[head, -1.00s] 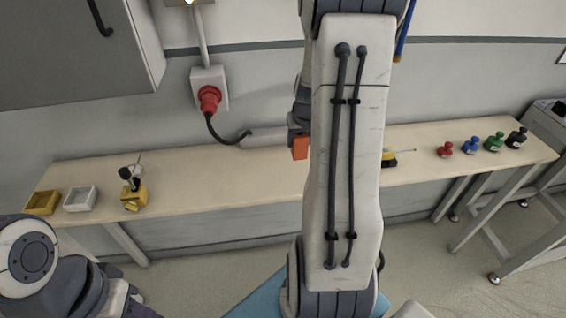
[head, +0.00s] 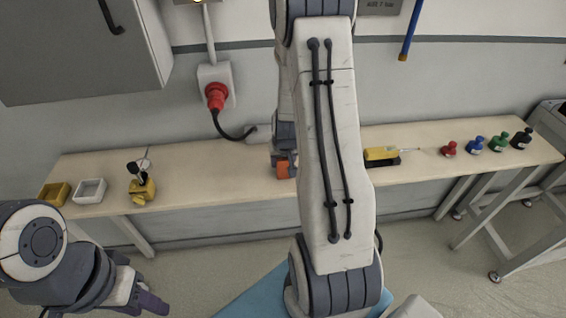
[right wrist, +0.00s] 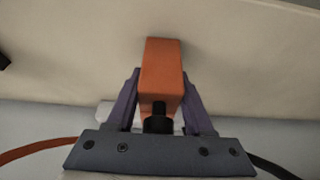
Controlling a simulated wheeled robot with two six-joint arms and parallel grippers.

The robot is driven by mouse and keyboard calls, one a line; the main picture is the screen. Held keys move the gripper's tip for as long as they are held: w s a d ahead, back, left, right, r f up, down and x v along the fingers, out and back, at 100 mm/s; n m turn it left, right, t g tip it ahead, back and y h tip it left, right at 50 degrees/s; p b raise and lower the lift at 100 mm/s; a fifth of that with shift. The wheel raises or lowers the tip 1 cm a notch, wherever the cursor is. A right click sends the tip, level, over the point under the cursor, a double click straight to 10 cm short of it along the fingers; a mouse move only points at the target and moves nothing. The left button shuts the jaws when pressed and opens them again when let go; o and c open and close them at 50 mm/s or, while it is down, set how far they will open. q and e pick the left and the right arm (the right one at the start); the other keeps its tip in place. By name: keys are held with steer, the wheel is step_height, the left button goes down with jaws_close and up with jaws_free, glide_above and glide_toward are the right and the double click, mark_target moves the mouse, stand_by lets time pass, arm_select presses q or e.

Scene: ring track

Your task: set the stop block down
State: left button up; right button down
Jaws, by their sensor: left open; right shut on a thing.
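The orange stop block (head: 282,170) is partly hidden behind my right arm in the head view. It is at the bench top, left of the arm's pale link. In the right wrist view the stop block (right wrist: 161,68) stands between the two purple fingers of my right gripper (right wrist: 160,98), which is shut on it. The bench top (right wrist: 60,60) fills the background there; I cannot tell whether the block touches it. My left gripper (head: 148,300) is open and empty at the lower left, in front of the bench and away from the block.
The bench (head: 225,175) carries a yellow tray (head: 54,195), a white tray (head: 89,191) and a yellow holder (head: 142,190) at left. Bench room left of the block is clear.

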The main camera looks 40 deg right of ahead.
steer(key=c, duration=0.7)
jaws_free()
steer(key=shift+f, duration=0.15)
steer(key=o, duration=0.4)
